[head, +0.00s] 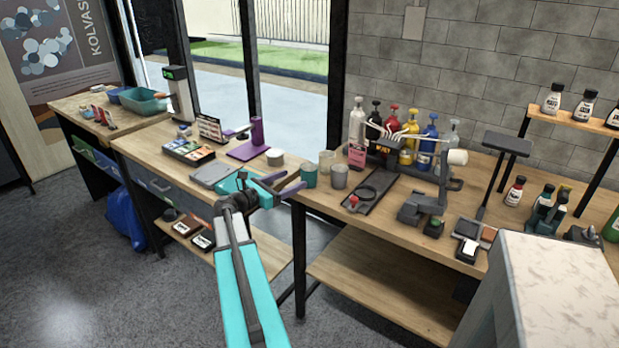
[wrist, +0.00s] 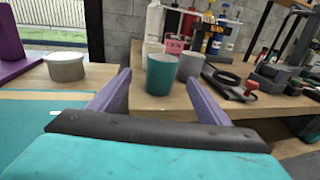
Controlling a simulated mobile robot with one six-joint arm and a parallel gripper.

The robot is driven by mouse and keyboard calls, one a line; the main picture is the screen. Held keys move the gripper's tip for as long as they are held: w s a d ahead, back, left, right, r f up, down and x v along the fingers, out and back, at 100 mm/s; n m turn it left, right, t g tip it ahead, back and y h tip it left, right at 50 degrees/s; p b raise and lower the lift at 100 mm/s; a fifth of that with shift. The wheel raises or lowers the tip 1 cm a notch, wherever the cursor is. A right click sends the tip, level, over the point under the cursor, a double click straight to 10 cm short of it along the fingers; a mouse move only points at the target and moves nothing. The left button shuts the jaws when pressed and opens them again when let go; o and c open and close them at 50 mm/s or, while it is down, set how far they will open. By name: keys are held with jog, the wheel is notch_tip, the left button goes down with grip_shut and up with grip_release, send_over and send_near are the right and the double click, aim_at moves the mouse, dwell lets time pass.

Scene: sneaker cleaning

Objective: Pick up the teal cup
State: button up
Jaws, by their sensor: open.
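The teal cup (head: 309,175) stands upright on the wooden workbench, near its front edge. In the wrist view the teal cup (wrist: 161,75) shows ahead of my gripper, between the two purple fingers in the picture. My gripper (head: 292,187) is open and empty, just left of the cup in the head view. In the wrist view my gripper's (wrist: 160,90) fingers lie left and right of the cup, which looks to be beyond their tips; I cannot tell the exact gap.
A grey cup (head: 339,176) stands close on the teal cup's right, with a beige cup (head: 326,161) behind. A white round tub (head: 275,157) is to the left. A black tray with a ring (head: 372,190) lies right. Several spray bottles (head: 393,125) stand at the back.

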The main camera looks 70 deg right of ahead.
aim_at(302, 175)
jog(key=shift+x, duration=1.95)
jog(key=shift+s+d+r+p, duration=0.1)
jog(key=shift+s+d+p, duration=0.3)
jog(key=shift+d, duration=0.15)
jog(key=shift+p+x, duration=0.45)
jog(key=shift+x, duration=1.5)
jog(key=c, duration=1.1)
